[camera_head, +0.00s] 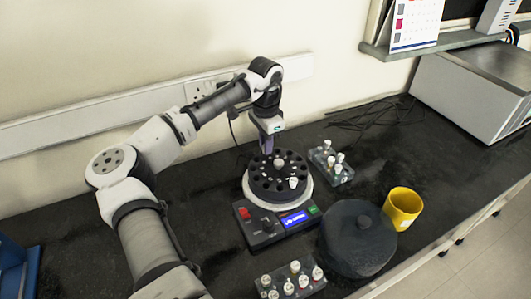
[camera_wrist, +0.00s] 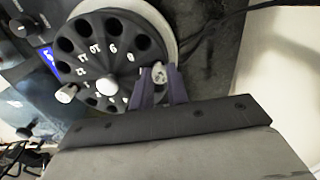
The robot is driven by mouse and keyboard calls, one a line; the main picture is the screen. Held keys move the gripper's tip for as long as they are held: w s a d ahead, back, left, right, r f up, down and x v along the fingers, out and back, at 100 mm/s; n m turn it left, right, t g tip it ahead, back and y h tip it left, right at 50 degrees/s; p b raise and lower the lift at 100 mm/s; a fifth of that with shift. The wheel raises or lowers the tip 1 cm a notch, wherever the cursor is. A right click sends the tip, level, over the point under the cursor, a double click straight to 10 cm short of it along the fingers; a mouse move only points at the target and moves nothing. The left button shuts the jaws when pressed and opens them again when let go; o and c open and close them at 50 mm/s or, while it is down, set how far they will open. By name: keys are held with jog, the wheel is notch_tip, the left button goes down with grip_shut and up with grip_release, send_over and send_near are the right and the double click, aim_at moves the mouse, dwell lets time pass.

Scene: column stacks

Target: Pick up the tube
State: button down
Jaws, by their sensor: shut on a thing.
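A tube with a pale cap (camera_wrist: 158,74) stands between the purple fingers of my gripper (camera_wrist: 159,82) in the wrist view, at the rim of the black rotor. My gripper is shut on it. I cannot tell whether the tube still sits in a hole. In the head view my gripper (camera_head: 267,147) points down at the back left rim of the rotor (camera_head: 262,188), and the held tube is hidden there. Another white-capped tube (camera_head: 293,183) sits in the rotor's front right; it also shows in the wrist view (camera_wrist: 66,93). Other rotor holes look empty.
The centrifuge's control panel (camera_head: 285,222) faces front. A tube rack (camera_head: 343,179) stands to the right, and another (camera_head: 290,285) in front; both hold several tubes. A dark round lid (camera_head: 357,240) and a yellow mug (camera_head: 403,207) stand front right. Black cables lie behind.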

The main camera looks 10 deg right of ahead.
dwell(0.4)
notch_tip(320, 180, up, 20)
jog(key=b, duration=0.1)
dwell(0.5)
